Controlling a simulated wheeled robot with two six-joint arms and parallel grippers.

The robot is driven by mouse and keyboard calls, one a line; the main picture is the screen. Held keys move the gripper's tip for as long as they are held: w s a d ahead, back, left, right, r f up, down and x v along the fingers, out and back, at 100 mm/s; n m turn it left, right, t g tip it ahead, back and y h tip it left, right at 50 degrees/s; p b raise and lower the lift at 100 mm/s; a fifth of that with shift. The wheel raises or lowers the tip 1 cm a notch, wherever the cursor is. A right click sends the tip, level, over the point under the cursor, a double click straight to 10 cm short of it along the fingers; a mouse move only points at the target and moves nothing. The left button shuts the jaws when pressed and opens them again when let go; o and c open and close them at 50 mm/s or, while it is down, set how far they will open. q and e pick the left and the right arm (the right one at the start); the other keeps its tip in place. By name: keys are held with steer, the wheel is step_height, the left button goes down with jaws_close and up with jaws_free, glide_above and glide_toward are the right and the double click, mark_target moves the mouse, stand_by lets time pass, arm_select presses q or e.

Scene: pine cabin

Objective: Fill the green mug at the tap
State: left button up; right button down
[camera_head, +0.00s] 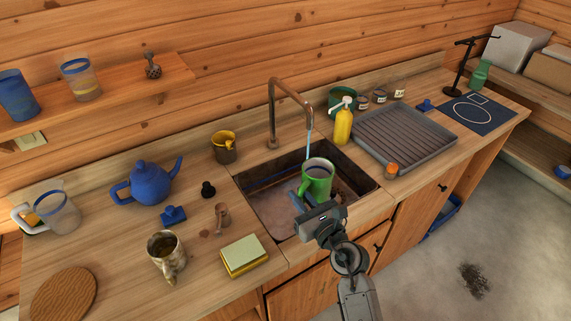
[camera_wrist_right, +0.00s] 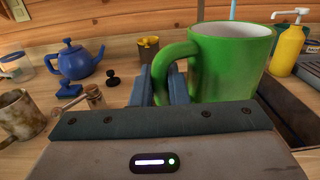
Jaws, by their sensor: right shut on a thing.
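The green mug (camera_head: 319,184) is upright over the sink (camera_head: 262,212), below the copper tap (camera_head: 273,112). A thin pale-blue stream of water (camera_head: 309,145) runs from the spout down to the mug's mouth. My right gripper (camera_head: 299,197) is shut on the mug's handle. In the right wrist view the fingers (camera_wrist_right: 170,84) close on the handle, and the green mug (camera_wrist_right: 234,62) hides the lower end of the stream. My left gripper is out of view.
A yellow soap bottle (camera_head: 343,127) and a grey drying rack (camera_head: 405,137) stand right of the sink. A blue teapot (camera_head: 150,185), a stone-coloured mug (camera_head: 166,254) and a sponge stack (camera_head: 244,256) stand to its left. The sink's rim surrounds the mug.

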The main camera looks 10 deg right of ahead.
steer(key=shift+w+a+r, duration=0.15)
steer(key=shift+w+r, duration=0.2)
steer(key=shift+r, duration=0.15)
steer(key=shift+a, duration=0.15)
steer(key=shift+s+r, duration=0.1)
steer(key=shift+s, duration=0.05)
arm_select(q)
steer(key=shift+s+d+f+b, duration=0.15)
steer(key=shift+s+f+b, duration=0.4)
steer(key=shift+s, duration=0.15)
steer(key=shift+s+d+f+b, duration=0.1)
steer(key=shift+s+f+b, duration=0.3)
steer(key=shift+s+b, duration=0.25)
arm_select(e)
steer(key=w+d+f, duration=0.2)
steer(key=w+f, duration=0.1)
steer(key=w, duration=1.1)
steer(key=shift+d, duration=0.15)
